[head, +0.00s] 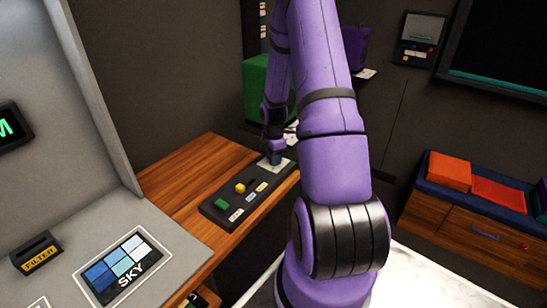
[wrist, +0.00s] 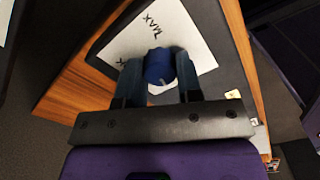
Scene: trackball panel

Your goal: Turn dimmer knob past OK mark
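The blue dimmer knob (wrist: 158,65) stands on a white plate (wrist: 190,38) in the wrist view. The plate has a printed MAX; another label beside the left finger is mostly covered, with only the end of a letter showing. My gripper (wrist: 157,72) has one finger on each side of the knob, and both look in contact with it. A small pale mark shows on the knob's near side. In the head view my gripper (head: 275,150) points down at the far end of the black panel (head: 211,209), and the knob is mostly hidden there.
The panel also carries a green button (head: 221,204), a yellow knob (head: 240,188) and small labels. It lies on a wooden counter (head: 185,165). A green box (head: 256,88) stands behind my wrist. A grey console (head: 165,245) is at the left.

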